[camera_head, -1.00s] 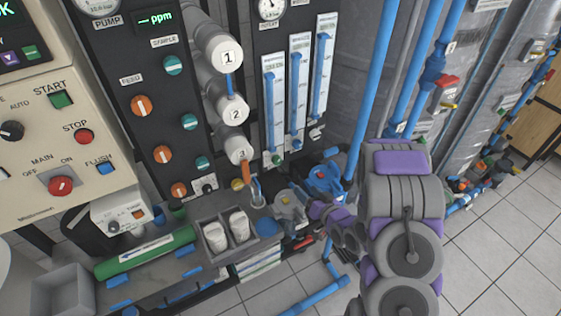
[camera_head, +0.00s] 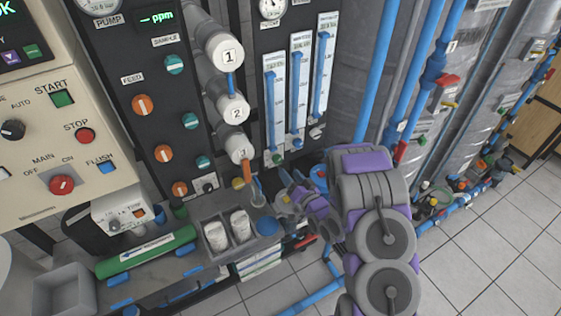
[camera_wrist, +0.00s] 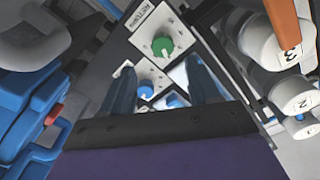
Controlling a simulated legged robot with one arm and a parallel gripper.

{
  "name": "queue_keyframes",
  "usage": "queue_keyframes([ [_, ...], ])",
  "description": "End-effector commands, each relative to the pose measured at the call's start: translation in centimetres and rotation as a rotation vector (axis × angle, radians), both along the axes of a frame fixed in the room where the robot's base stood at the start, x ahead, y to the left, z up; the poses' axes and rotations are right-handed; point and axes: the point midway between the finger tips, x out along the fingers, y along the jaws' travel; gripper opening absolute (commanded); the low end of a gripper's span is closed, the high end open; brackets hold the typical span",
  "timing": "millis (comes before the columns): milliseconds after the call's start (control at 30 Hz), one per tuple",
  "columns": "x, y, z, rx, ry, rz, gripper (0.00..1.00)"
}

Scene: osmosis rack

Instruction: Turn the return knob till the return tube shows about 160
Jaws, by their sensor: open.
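Three flow tubes stand side by side on the dark panel in the head view. The left tube (camera_head: 274,105) is above a green knob (camera_head: 277,159). The wrist view shows this green knob (camera_wrist: 162,45) beside an upside-down label (camera_wrist: 145,20) that seems to read RETURN. The tube levels are too small to read. A blue knob (camera_wrist: 145,88) lies beyond it, seen between my fingers. My gripper (camera_head: 286,188) is below the knobs. In the wrist view my gripper (camera_wrist: 165,82) is open and empty, its fingers apart from the green knob.
White cylinders numbered 1 to 3 (camera_head: 235,108) hang left of the tubes. A grey holder with white containers (camera_head: 228,245) stands below. Blue pipes (camera_head: 375,70) rise to the right. Tiled floor (camera_head: 490,250) is clear at the right.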

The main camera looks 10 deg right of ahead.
Motion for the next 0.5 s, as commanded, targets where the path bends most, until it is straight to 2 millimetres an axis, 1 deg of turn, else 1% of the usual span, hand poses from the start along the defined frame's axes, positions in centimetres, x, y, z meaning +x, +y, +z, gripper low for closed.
queue_keyframes([
  [33,1.1,0.6,0.0,-0.002,-0.005,0.006,0.61],
  [100,2.4,1.0,0.0,0.000,-0.005,0.005,0.61],
  [300,5.7,1.7,0.0,0.002,-0.004,0.003,0.61],
  [500,7.5,2.0,0.0,0.003,-0.001,0.002,0.61],
])
